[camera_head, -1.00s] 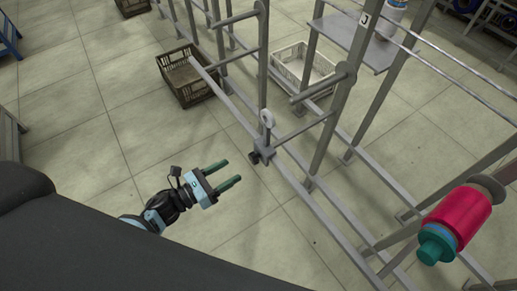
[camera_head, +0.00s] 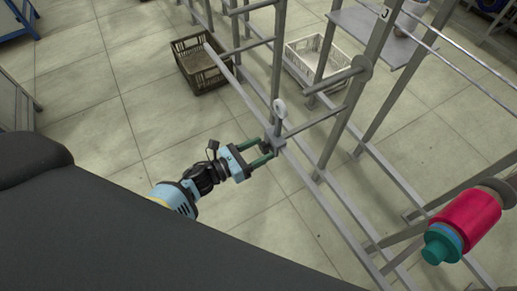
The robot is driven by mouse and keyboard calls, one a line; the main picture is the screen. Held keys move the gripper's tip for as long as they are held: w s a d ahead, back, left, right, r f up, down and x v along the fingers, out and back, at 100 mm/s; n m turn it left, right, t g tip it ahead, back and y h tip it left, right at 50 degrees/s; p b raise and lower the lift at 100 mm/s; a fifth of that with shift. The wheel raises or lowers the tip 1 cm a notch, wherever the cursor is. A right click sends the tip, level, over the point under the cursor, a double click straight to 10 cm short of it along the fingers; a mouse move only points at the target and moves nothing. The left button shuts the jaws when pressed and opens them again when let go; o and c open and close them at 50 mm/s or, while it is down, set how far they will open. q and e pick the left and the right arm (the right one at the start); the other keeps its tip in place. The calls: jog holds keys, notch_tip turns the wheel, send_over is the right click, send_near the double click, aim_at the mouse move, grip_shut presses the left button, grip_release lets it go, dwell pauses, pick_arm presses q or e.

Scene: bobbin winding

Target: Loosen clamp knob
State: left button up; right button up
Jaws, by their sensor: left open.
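The clamp (camera_head: 277,142) sits on the lower rail of the grey metal frame, with a pale ring-shaped guide (camera_head: 280,108) upright above it. Its dark clamp knob (camera_head: 265,147) faces my arm and is partly hidden between my fingers. My left gripper (camera_head: 266,153) is open, with its green fingertips on either side of the knob, close to the clamp. I cannot tell whether the fingers touch the knob. My right gripper is not in view.
A red bobbin (camera_head: 468,220) with a teal end is mounted on the frame at the right. A brown crate (camera_head: 205,82) and a white crate (camera_head: 304,65) stand on the floor behind the rails.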

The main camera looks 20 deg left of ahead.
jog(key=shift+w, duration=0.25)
pick_arm(q)
jog(key=shift+c, duration=1.3)
jog(key=c, duration=0.7)
jog(key=shift+c, duration=0.2)
